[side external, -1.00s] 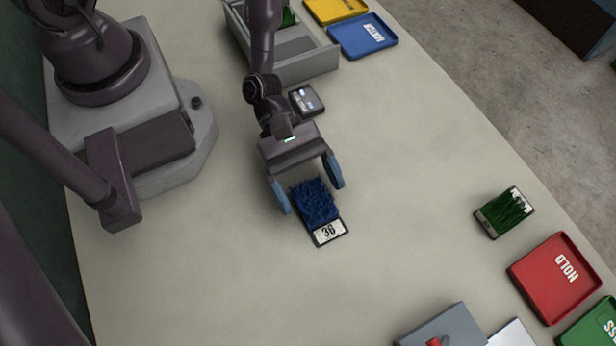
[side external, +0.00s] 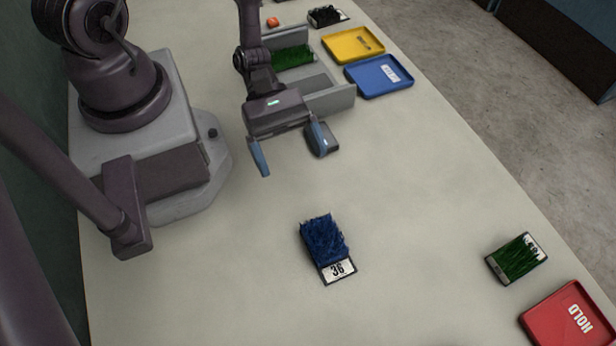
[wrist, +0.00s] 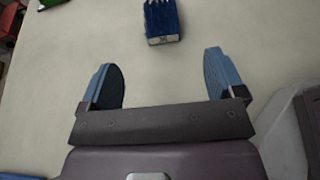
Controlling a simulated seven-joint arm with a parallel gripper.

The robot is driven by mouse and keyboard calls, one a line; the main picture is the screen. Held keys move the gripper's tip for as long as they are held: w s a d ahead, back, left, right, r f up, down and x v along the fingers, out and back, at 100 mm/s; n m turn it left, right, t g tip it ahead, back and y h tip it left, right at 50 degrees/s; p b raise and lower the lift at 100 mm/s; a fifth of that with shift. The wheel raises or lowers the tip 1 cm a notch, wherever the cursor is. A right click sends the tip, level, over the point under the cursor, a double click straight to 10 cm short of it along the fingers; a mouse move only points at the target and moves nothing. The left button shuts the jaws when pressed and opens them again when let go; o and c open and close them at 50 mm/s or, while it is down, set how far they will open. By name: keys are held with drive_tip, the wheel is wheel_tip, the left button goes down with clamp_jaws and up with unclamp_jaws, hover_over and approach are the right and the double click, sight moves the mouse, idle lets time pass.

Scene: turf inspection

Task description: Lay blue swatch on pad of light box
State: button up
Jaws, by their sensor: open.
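The blue swatch (side external: 325,240), a tuft of blue turf on a dark tray with a label reading 36, lies flat on the bare table in the side view. It also shows at the top of the wrist view (wrist: 162,20). My gripper (side external: 293,153) is open and empty, well apart from the swatch on the side toward the grey rack. In the wrist view my gripper's two blue fingers (wrist: 163,78) are spread with bare table between them.
A small dark device (side external: 331,143) sits close behind my gripper's right finger. A grey rack (side external: 335,97) with green turf, a yellow tray (side external: 352,44) and a blue tray (side external: 380,78) stand at the back. A green swatch (side external: 517,258) and red HOLD tray (side external: 575,315) are right.

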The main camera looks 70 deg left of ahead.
idle(0.3)
drive_tip(key=shift+w+d+f, duration=0.1)
drive_tip(key=shift+w+d, duration=0.15)
drive_tip(key=shift+w, duration=0.25)
approach(324, 236)
drive_tip(key=x, duration=0.2)
drive_tip(key=w+x, duration=0.1)
drive_tip(key=x, duration=0.1)
drive_tip(key=shift+s+x, duration=0.25)
drive_tip(key=shift+x, duration=0.85)
drive_tip(key=shift+s+x, duration=0.25)
drive_tip(key=shift+x, duration=0.8)
drive_tip(key=shift+d+f, duration=0.25)
drive_tip(key=shift+d, duration=0.3)
drive_tip(key=c, duration=1.1)
drive_tip(key=shift+o, duration=0.2)
